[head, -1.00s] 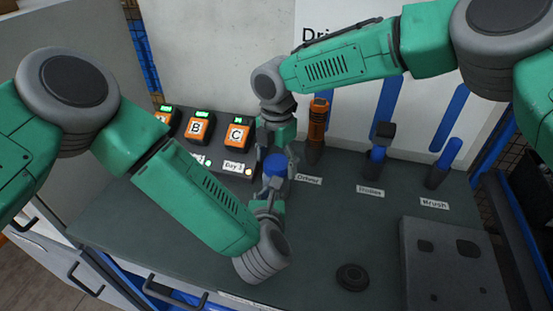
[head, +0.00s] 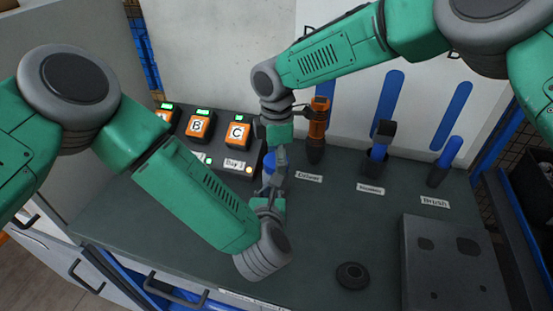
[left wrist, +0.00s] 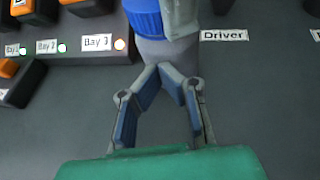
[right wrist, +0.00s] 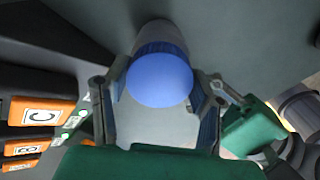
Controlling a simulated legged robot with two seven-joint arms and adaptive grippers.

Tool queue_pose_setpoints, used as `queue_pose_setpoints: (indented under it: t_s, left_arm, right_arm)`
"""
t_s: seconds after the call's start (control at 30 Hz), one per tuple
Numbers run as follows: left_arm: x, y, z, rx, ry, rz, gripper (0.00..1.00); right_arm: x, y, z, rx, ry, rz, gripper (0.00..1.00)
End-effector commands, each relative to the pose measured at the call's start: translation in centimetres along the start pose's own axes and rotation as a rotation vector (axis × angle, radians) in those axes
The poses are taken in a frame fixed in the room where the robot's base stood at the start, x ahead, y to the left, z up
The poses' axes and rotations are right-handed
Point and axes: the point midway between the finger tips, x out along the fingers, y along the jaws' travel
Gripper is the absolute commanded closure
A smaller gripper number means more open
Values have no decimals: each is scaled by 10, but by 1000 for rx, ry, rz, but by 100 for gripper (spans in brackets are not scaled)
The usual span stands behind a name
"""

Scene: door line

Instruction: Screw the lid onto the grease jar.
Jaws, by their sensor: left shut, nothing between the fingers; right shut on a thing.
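The grease jar is a grey body (left wrist: 168,50) with a blue lid (right wrist: 160,82) on top. In the head view the lid (head: 268,162) is partly hidden by my right gripper. My right gripper (head: 277,155) comes from above and is shut on the blue lid, one finger on each side in the right wrist view. Whether the lid is fully seated cannot be told. My left gripper (left wrist: 172,72) is shut and empty, its fingertips close together low against or just before the jar's near side. Whether they touch the jar is unclear.
A charger row with orange batteries (head: 198,127) stands left of the jar. An orange driver (head: 317,125) and two blue-handled tools stand behind right. A dark round disc (head: 352,275) and a grey block with holes (head: 450,265) lie at front right. The bench between is clear.

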Motion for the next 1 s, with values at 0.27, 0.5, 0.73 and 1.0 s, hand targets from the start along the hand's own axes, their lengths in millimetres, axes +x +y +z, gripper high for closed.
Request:
queue_pose_setpoints:
  t_s: [0.27, 0.5, 0.73, 1.0]
  left_arm:
    - [0, 0, 0, 0, 0, 0, 100]
    - [0, 0, 0, 0, 0, 0, 100]
    - [0, 0, 0, 0, 0, 0, 100]
    - [0, 0, 0, 0, 0, 0, 100]
  right_arm:
    - [0, 0, 1, -1, -1, 0, 85]
    - [1, 0, 1, -1, -1, 0, 85]
    - [1, 0, 1, -1, -2, 0, 85]
    - [0, 0, 1, -1, -1, 0, 29]
